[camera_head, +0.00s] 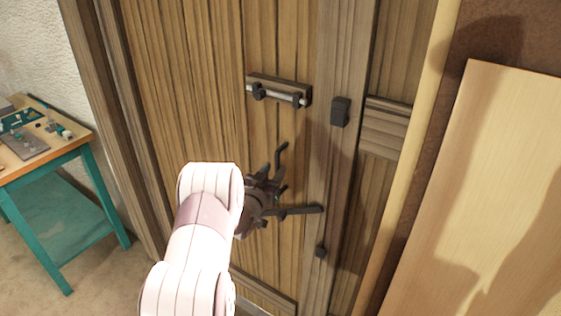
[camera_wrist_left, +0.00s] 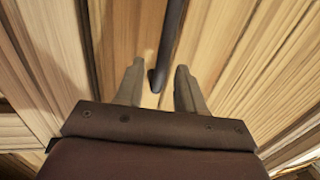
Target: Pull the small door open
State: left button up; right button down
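The small door (camera_head: 205,70) is of upright brown planks and looks shut in its wooden frame. My left gripper (camera_head: 277,190) is in front of the door, partly hidden by my own white forearm. In the left wrist view the two fingers (camera_wrist_left: 158,82) are open. The end of a dark bar (camera_wrist_left: 168,40) lies between them, with gaps on both sides. Whether it touches a finger I cannot tell. My right gripper is not in view.
A sliding bolt (camera_head: 278,92) sits on the door's upper part. A black block (camera_head: 340,112) and a smaller one (camera_head: 321,251) are on the right post. A teal-legged workbench (camera_head: 75,152) stands at the left. A pale board (camera_head: 480,170) leans at the right.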

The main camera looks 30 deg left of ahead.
aim_at(276, 166)
pick_arm(q)
jog(key=shift+w+a+p, duration=0.15)
jog(key=shift+w+a, duration=0.05)
jog(key=shift+w, duration=0.8)
jog(key=shift+w+a+p, duration=0.15)
jog(key=shift+w, duration=0.8)
jog(key=shift+s, duration=0.1)
grip_shut()
